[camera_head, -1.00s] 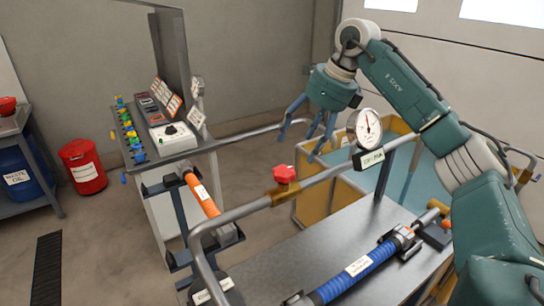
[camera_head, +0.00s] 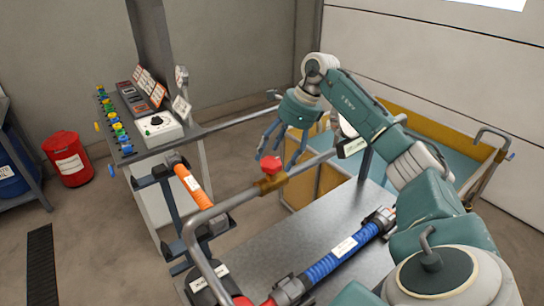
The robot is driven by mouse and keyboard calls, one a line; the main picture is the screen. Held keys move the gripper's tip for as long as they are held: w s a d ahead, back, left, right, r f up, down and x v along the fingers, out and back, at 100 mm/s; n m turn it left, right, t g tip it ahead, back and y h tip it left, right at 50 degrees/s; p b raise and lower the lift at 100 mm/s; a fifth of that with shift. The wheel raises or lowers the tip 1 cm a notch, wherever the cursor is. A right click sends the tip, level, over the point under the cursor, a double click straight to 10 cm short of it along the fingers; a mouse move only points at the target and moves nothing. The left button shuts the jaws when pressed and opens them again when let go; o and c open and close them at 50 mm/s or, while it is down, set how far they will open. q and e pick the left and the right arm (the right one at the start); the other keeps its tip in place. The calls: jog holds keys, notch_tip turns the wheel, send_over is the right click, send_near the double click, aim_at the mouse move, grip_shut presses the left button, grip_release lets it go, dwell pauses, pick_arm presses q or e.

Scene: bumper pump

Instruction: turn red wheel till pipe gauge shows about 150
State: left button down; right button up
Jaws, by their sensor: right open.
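The red wheel (camera_head: 270,165) sits on a brass valve in the grey pipe, at the middle of the view. My right gripper (camera_head: 283,152) is open and empty, with its blue-grey fingers pointing down behind and just right of the wheel. They overlap the wheel in the picture; I cannot tell whether they touch it. The pipe gauge's face is hidden behind my right arm; only part of its white label (camera_head: 353,147) shows. My left gripper is not in view.
A metal bench (camera_head: 330,205) carries a blue hose (camera_head: 328,264). A control panel (camera_head: 160,128) with coloured knobs stands at left. An orange-banded pipe (camera_head: 191,185) is in front of it. A red bin (camera_head: 68,158) stands far left; a yellow-edged tank (camera_head: 440,130) is behind my arm.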

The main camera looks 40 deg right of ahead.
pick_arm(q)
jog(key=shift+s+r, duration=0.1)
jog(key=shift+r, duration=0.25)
pick_arm(e)
jog(key=shift+x, duration=1.15)
jog(key=shift+s+r, duration=0.1)
jog(key=c, duration=1.1)
jog(key=shift+m, duration=0.4)
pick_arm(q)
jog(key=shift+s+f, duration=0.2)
pick_arm(e)
jog(key=shift+r, duration=0.1)
jog(key=o, duration=1)
jog(key=shift+c, duration=0.2)
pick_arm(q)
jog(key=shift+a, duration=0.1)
pick_arm(e)
jog(key=shift+o, duration=0.7)
jog(key=shift+w+a, duration=0.1)
jog(key=shift+w, duration=0.15)
